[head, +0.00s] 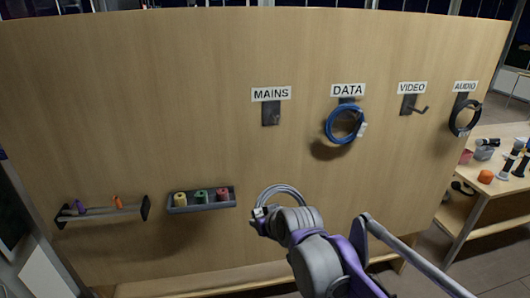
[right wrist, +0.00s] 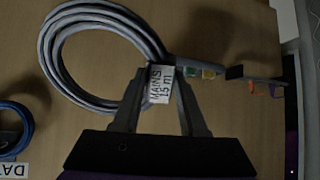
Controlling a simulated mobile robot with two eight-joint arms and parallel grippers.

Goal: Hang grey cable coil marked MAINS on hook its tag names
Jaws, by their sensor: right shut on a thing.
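The grey cable coil (right wrist: 62,30) is held by my right gripper (right wrist: 152,95). Its white tag (right wrist: 161,84) reads MAINS 15 m and sits between the fingers in the right wrist view. In the head view the coil (head: 282,189) shows just above my right gripper (head: 262,213), in front of the wooden panel, below and near the empty MAINS hook (head: 271,114). The MAINS label (head: 271,93) is above that hook. My left gripper is not in view.
A blue coil (head: 329,124) hangs on the DATA hook and a black coil (head: 453,119) on the AUDIO hook. The VIDEO hook (head: 412,107) is empty. A tray of tape rolls (head: 202,208) and a rail (head: 98,212) are at lower left. A cluttered table (head: 483,211) stands right.

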